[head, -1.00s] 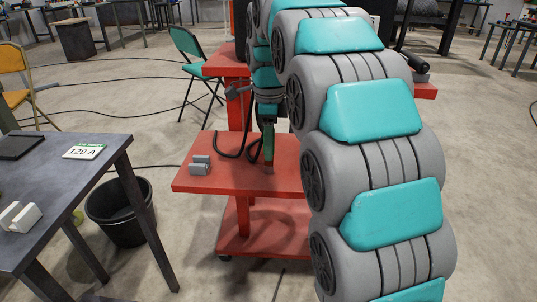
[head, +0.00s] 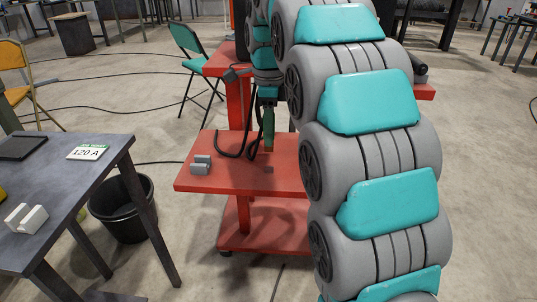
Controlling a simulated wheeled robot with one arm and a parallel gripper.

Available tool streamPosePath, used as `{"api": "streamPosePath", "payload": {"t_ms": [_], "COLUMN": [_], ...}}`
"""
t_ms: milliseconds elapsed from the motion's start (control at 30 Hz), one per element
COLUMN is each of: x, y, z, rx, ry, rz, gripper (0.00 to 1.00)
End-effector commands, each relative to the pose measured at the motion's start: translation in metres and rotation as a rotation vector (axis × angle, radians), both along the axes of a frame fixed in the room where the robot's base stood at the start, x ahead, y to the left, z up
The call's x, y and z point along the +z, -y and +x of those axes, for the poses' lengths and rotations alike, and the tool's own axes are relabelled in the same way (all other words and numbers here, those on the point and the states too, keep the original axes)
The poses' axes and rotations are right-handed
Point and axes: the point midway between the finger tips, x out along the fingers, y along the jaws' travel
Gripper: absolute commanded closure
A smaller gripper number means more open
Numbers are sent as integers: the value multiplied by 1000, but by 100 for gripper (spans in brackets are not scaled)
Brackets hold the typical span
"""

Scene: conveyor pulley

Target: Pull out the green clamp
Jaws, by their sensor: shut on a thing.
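The green clamp (head: 269,122) hangs upright below my gripper (head: 268,104), above the red cart's lower shelf (head: 225,180). My gripper points down and is shut on its upper part. The clamp's lower end looks brownish and seems apart from the shelf. A small dark spot, perhaps a slot, shows on the shelf just below it. The fingertips are small and partly hidden in this view.
Black cables (head: 221,140) loop beside the clamp on its left. A small grey block (head: 201,165) lies on the shelf's left side. A grey table (head: 75,190) with a "120 A" sign (head: 88,152) stands left, a black bucket (head: 125,215) between. My arm covers the cart's right side.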

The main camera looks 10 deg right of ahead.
Motion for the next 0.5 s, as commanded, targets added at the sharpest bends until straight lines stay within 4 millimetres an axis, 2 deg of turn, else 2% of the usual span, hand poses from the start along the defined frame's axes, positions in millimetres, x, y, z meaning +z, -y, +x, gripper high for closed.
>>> {"api": "streamPosePath", "payload": {"t_ms": [500], "x": [24], "y": [0], "z": [1], "rx": [0], "ry": [1], "rz": [0], "gripper": [100]}}
